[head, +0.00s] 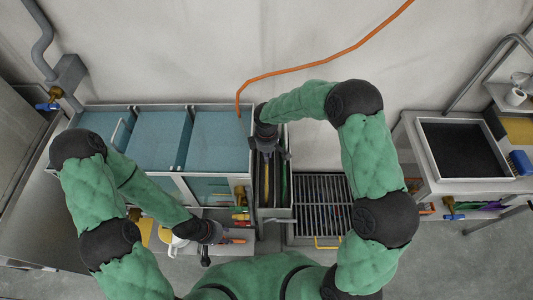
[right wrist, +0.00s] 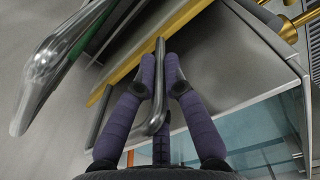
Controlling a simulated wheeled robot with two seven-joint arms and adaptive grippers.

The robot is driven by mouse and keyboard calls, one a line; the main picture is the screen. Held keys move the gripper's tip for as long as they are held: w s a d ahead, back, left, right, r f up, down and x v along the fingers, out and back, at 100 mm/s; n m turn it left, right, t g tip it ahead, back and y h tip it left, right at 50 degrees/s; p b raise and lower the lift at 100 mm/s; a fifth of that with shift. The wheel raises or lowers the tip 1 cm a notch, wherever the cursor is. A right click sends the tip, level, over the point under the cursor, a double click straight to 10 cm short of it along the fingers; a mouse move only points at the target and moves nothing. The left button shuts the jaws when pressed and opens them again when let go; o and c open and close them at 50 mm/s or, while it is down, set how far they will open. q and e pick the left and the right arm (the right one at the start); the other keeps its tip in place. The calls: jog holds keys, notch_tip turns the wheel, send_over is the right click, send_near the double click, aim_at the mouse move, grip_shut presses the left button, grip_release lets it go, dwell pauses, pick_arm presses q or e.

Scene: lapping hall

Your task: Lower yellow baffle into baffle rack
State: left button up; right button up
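The yellow baffle shows as a thin yellow edge (right wrist: 125,70) in the right wrist view and a narrow strip (head: 267,185) in the head view. It lines up with the narrow baffle rack (head: 274,213), beside a green baffle (head: 284,186). How deep it sits is hidden. My right gripper (right wrist: 160,76) is over the rack, its two fingers closed around a grey bar handle (right wrist: 159,100) at the yellow edge. My left gripper (head: 212,236) is low, left of the rack, near the tanks' front; its fingers are too small to read.
Blue-filled tanks (head: 157,137) stand left of the rack. A slatted grate (head: 322,203) lies right of it. A dark-topped basin (head: 463,150) stands far right. An orange hose (head: 330,57) runs along the wall. Another rounded metal handle (right wrist: 62,62) is close on the left in the wrist view.

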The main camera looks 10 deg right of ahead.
jog(key=o, duration=0.5)
jog(key=shift+s+f, duration=0.1)
notch_tip(320, 180, up, 12)
jog(key=shift+r, duration=0.1)
dwell(0.4)
